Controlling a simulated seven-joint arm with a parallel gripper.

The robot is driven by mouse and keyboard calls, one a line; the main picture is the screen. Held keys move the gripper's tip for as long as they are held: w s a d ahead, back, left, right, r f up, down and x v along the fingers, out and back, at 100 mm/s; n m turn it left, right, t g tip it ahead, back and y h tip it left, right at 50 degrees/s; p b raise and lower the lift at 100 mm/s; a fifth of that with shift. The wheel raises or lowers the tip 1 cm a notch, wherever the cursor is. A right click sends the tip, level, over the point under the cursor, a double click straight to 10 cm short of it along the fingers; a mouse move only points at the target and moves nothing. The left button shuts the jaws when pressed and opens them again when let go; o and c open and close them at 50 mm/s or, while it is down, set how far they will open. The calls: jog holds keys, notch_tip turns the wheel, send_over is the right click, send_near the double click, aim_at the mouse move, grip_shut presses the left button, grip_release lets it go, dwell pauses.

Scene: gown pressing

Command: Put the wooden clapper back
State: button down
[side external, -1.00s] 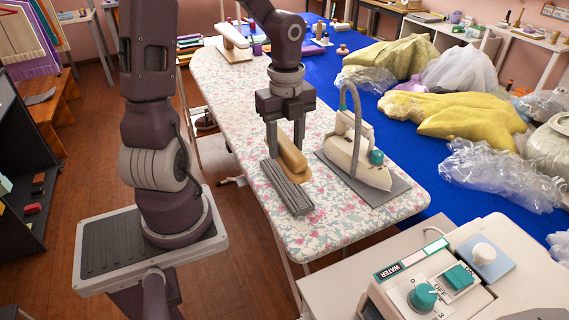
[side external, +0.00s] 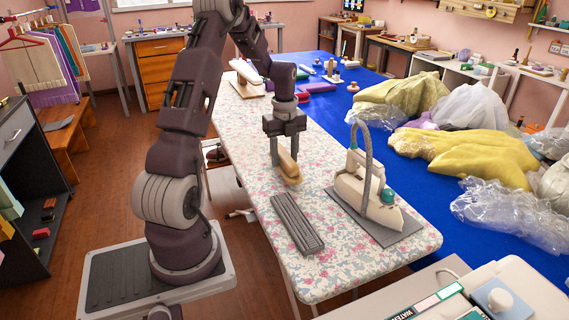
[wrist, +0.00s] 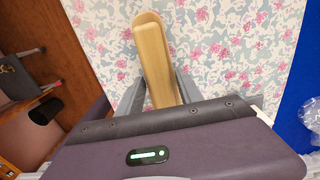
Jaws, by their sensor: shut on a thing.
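The wooden clapper (side external: 290,167) is a pale tan, rounded wooden block. My gripper (side external: 281,158) is shut on it and points down over the ironing board. In the wrist view the clapper (wrist: 154,58) lies lengthwise between the two fingers, its rounded end pointing away from my gripper. Flowered cover shows around it. I cannot tell whether it touches the board. A dark grey ribbed rest (side external: 297,224) lies empty on the board, nearer the camera than the clapper.
The flowered ironing board (side external: 362,262) has free cover around the clapper. A cream iron (side external: 362,190) with a tall hose stands on a grey mat to the right. Plastic-wrapped garments (side external: 465,150) lie on the blue table beyond.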

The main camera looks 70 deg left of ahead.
jog(key=shift+f, duration=1)
jog(key=c, duration=0.8)
grip_release()
jog(key=shift+f, duration=0.15)
jog(key=shift+o, duration=0.2)
